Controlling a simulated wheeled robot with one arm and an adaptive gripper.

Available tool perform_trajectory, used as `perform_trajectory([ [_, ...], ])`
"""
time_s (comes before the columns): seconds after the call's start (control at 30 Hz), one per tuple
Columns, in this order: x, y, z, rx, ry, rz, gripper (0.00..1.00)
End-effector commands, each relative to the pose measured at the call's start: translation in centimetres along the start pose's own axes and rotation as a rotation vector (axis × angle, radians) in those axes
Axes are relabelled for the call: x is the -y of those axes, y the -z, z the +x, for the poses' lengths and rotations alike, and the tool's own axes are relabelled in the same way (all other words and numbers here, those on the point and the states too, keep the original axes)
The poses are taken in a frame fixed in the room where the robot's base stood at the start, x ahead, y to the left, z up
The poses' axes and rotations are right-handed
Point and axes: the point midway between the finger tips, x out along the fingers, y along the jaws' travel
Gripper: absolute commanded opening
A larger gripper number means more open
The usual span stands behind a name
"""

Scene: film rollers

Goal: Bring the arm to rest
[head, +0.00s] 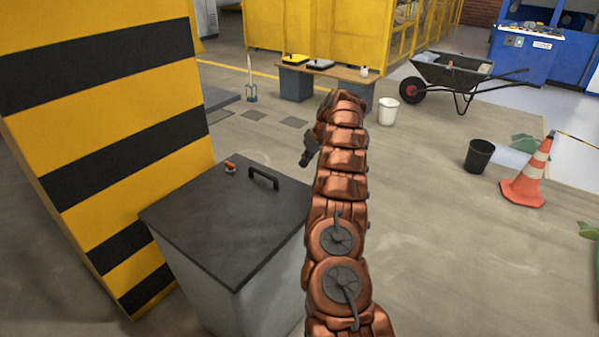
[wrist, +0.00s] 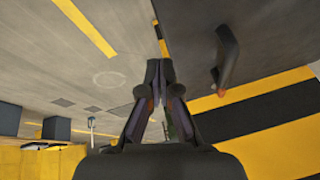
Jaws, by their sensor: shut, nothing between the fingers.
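My arm, copper-coloured and segmented, rises through the middle of the head view. My gripper (head: 306,160) shows small and dark at the arm's left side, above and beyond the dark lid of a grey bin. In the wrist view my gripper (wrist: 160,72) has its two fingertips together, with nothing between them. The bin's dark lid (head: 215,225) with its black handle (head: 264,179) is left of the arm. The handle (wrist: 227,55) also shows right of the fingers in the wrist view, apart from them. A small red-orange item (head: 230,167) lies on the lid.
A yellow-and-black striped pillar (head: 110,120) stands close on the left. A low bench (head: 345,73), white bucket (head: 388,110), wheelbarrow (head: 452,70), black bucket (head: 479,156) and orange cone (head: 527,180) stand farther off. The floor right of the arm is mostly clear.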

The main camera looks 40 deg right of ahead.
Motion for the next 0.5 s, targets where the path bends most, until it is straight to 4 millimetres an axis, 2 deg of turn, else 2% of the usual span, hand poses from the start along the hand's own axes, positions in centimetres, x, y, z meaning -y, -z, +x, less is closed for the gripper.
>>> perform_trajectory([
  [0.03, 0.0, 0.1, -1.2, -0.005, -0.003, -0.001, 0.00],
  [0.2, 0.1, 0.3, -4.1, -0.012, -0.005, -0.004, 0.00],
  [0.33, 0.2, 0.5, -5.2, -0.016, -0.008, -0.006, 0.00],
  [0.5, 0.2, 0.5, -5.4, -0.017, -0.007, -0.007, 0.00],
])
